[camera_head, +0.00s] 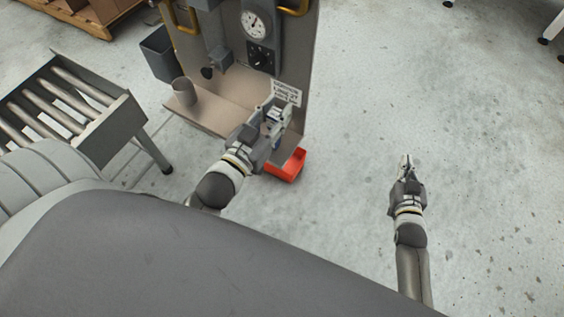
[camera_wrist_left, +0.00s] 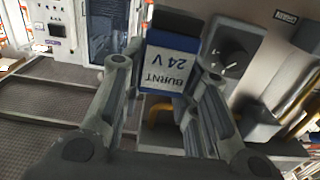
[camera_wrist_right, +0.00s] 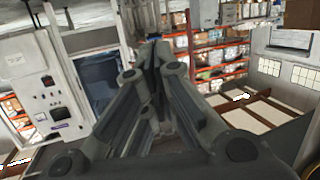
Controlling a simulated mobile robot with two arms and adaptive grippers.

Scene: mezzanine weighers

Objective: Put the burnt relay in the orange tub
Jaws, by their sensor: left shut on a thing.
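The burnt relay (camera_wrist_left: 170,68) is a blue block with a white label reading "BURNT 24 V" in the left wrist view. My left gripper (camera_head: 274,115) is shut on it and holds it in front of the grey machine, by the right end of its shelf. The relay is small and partly hidden by the fingers in the head view. The orange tub (camera_head: 288,165) looks red-orange and sits low, below and slightly right of my left gripper, partly hidden by it. My right gripper (camera_head: 405,161) is empty, with its fingers together, over bare floor on the right.
The grey machine (camera_head: 291,50) has a gauge, a dial and a shelf (camera_head: 215,119) holding a grey cup (camera_head: 185,91). A dark bin (camera_head: 159,52) hangs at its left. A roller conveyor (camera_head: 115,135) stands at left.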

